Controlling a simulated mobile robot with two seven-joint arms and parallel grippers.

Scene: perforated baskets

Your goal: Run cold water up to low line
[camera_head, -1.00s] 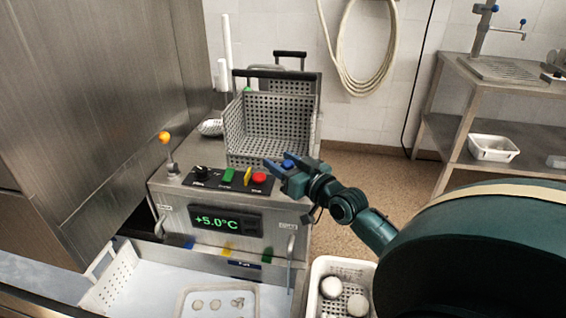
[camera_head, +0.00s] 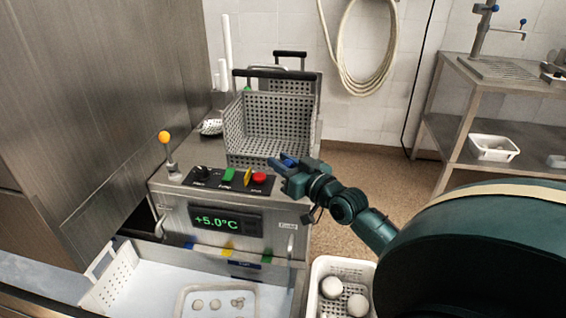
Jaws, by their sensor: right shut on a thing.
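A steel unit (camera_head: 173,211) carries a lit green display (camera_head: 225,221) that reads +5.0°C. My left gripper is not in view.
A black dial, green, yellow and red (camera_head: 259,178) controls and an orange-topped lever (camera_head: 164,138) sit on the unit. Perforated steel baskets (camera_head: 268,125) stand behind. A white basket (camera_head: 325,266) with round pieces stands at the basin's right.

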